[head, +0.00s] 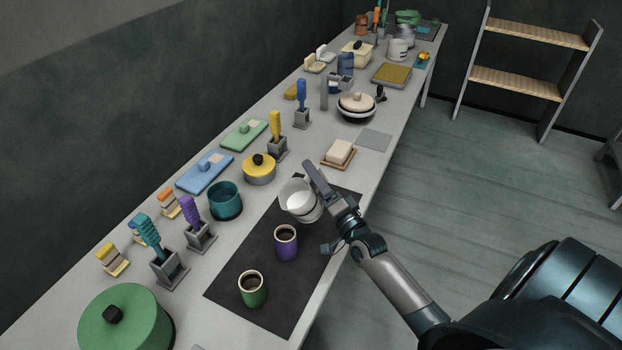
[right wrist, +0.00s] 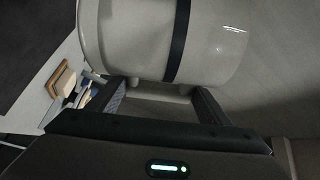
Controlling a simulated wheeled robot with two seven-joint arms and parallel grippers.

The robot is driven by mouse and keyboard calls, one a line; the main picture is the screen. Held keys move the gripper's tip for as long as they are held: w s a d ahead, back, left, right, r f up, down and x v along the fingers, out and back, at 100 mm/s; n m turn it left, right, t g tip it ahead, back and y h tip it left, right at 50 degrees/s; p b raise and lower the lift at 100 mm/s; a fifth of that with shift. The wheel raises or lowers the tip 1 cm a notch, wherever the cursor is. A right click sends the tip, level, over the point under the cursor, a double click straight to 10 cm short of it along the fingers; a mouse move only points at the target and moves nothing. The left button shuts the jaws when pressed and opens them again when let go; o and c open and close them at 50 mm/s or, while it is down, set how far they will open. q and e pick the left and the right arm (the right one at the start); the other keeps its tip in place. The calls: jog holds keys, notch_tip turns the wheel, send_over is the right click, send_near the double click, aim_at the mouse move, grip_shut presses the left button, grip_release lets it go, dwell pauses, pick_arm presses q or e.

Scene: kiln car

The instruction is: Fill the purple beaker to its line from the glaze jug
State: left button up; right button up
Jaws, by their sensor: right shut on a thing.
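The purple beaker (head: 286,244) stands upright on the dark mat (head: 237,287). It has a pale rim and a dark inside; I cannot make out its line or level. The white glaze jug (head: 297,203) is just beyond it, with its open mouth visible and apart from the beaker. My right gripper (head: 323,203) is at the jug's right side, shut on its handle. In the right wrist view the jug (right wrist: 205,45) shows a dark band, with its handle between the fingers (right wrist: 160,97). Any tilt is hard to judge. My left gripper is out of view.
A green beaker (head: 252,289) stands on the mat nearer me. A teal pot (head: 225,202), brush holders (head: 200,238) and a large green lidded pot (head: 124,322) line the left. A butter dish (head: 339,154) sits beyond the jug. The bench's right edge is close to the mat.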

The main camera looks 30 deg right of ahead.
aim_at(318, 191)
jog(key=shift+w+d, duration=0.1)
jog(key=shift+f, duration=0.15)
jog(key=shift+f+b, duration=0.35)
jog(key=shift+b, duration=0.15)
notch_tip(318, 191, down, 3)
jog(key=b, duration=0.3)
jog(key=shift+a+r+n+t+y+b, duration=0.2)
jog(key=shift+a+r+n+y, duration=0.05)
jog(key=shift+r+n, duration=0.6)
jog(key=shift+a+r+n+t+y+b, duration=0.15)
jog(key=shift+a+r+n+t+y, duration=0.1)
jog(key=shift+r+n, duration=0.6)
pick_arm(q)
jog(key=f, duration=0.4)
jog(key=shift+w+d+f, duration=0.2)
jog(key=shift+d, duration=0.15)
pick_arm(e)
jog(key=shift+d+f, duration=0.1)
